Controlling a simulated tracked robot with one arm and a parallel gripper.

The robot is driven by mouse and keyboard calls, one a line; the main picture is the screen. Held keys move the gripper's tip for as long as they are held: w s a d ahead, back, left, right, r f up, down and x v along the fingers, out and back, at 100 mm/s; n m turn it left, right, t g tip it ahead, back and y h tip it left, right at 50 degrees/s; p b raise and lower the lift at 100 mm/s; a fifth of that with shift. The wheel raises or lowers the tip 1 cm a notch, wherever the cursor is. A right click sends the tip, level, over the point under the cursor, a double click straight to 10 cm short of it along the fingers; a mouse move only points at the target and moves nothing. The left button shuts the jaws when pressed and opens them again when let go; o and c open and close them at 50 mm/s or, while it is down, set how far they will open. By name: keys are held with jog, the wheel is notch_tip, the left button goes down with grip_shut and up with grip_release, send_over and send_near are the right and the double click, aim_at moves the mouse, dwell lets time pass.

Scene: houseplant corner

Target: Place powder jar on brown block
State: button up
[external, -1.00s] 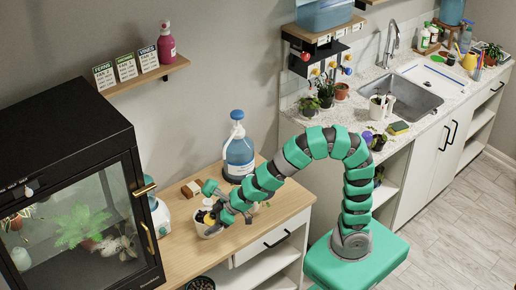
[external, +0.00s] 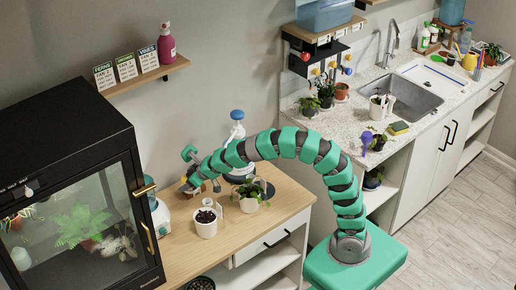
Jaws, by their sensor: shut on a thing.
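My gripper (external: 186,170) is over the back of the wooden counter, left of the blue spray bottle. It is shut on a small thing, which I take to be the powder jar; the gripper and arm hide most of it. The brown block lay at the back of the counter in the earlier view. My gripper now covers that spot, so the block is mostly hidden. I cannot tell whether the jar touches the block or is held above it.
A white pot of dark soil (external: 206,222) and a potted plant (external: 250,204) stand in front of my arm. The blue spray bottle (external: 238,150) stands behind it. A black glass cabinet (external: 70,190) is at left. The counter's front (external: 225,245) has free room.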

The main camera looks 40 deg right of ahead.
jog(key=w+d+m+h+b, duration=0.1)
jog(key=w+d+m, duration=0.1)
jog(key=w+d, duration=0.45)
jog(key=w+d+m+h+b, duration=0.15)
jog(key=w+d, duration=0.25)
jog(key=w, duration=0.5)
jog(key=shift+t, duration=0.4)
jog(key=f+b, duration=0.1)
jog(key=f, duration=1.4)
jog(key=shift+w+d+f+b, duration=0.1)
jog(key=shift+w+f+b, duration=0.1)
jog(key=shift+f+b, duration=0.2)
jog(key=o, duration=1.6)
jog(key=shift+r, duration=0.1)
jog(key=p+v, duration=0.2)
jog(key=v, duration=1)
